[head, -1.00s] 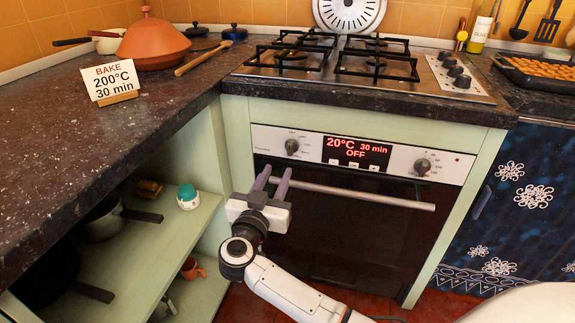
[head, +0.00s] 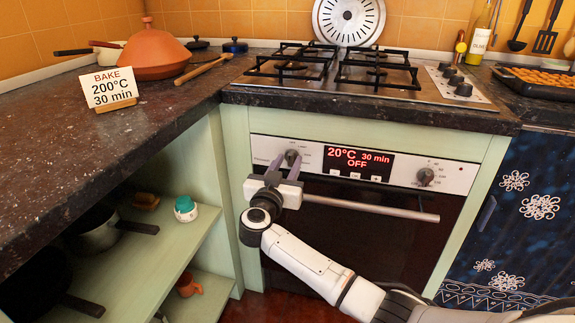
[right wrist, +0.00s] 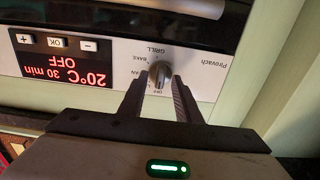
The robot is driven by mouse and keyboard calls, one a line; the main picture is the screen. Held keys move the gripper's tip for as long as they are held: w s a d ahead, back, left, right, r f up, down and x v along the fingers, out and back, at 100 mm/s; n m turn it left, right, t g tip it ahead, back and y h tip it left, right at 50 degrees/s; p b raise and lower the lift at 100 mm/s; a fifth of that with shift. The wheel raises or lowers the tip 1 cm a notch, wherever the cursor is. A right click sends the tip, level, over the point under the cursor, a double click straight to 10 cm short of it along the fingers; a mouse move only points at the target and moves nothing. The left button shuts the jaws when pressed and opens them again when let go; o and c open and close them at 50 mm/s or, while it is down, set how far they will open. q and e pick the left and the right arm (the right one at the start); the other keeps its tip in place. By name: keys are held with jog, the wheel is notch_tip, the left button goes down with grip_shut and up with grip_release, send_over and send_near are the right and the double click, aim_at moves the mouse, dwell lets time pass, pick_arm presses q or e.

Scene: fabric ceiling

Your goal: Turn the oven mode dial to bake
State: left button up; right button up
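The oven mode dial (head: 291,157) is a dark knob on the left of the oven's pale control panel. In the right wrist view the dial (right wrist: 159,74) appears upside down, with OFF, FAN, BAKE and GRILL printed around it. My right gripper (head: 286,164) is at the dial with its two fingers on either side of it. In the wrist view the gripper (right wrist: 160,82) is open, with a visible gap between each finger and the knob. The display (head: 357,162) reads 20°C, 30 min, OFF. My left gripper is not in view.
The oven handle bar (head: 370,207) runs just below and right of my right gripper. A second dial (head: 425,176) is on the right of the panel. A card (head: 109,88) on the counter reads BAKE 200°C 30 min. Open shelves (head: 170,245) stand left of the oven.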

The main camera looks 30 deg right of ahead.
jog(key=c, duration=0.7)
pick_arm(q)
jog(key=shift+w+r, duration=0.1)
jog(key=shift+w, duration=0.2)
pick_arm(e)
grip_shut()
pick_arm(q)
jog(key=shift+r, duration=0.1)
